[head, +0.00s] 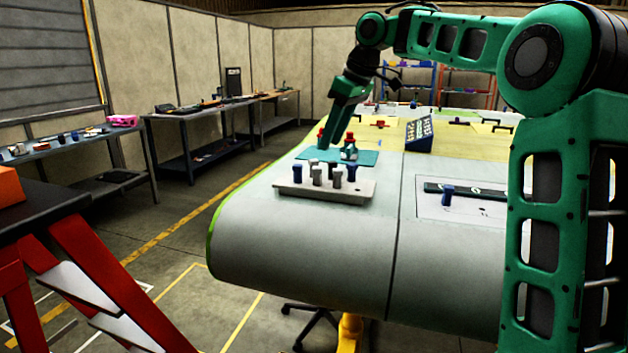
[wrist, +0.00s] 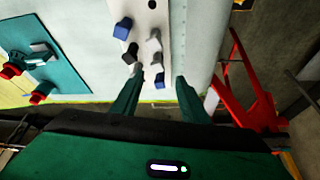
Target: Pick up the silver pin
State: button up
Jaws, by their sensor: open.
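Several short pins stand in a pale tray (head: 285,187), which also shows in the wrist view (wrist: 168,12). Silver pins (head: 337,177) are among blue and black ones; in the wrist view one silver pin (wrist: 153,42) stands near the middle of the tray and others lie closer to the fingers. A blue pin (head: 297,173) is at the tray's left end in the head view. My gripper (head: 328,143) is open and above the far side of the tray. In the wrist view its fingers (wrist: 160,76) are spread on either side of the tray's near pins, with nothing held.
A teal mat (head: 372,158) with red-topped tools lies just behind the tray. The grey wing surface (head: 300,235) is clear in front of it. A red stepladder (head: 120,300) stands at the left.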

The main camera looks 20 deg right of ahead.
aim_at(320, 167)
jog(key=x, duration=0.4)
jog(key=shift+w+a, duration=0.1)
jog(key=shift+a, duration=0.05)
jog(key=shift+w+d+x, duration=0.1)
jog(key=shift+d+x, duration=0.05)
jog(key=shift+x, duration=0.9)
jog(key=shift+w+d+x, duration=0.1)
jog(key=shift+x, duration=1)
jog(key=shift+w+d+x, duration=0.1)
jog(key=shift+d+x, duration=0.05)
jog(key=shift+x, duration=0.9)
jog(key=shift+c, duration=0.6)
jog(key=c, duration=0.8)
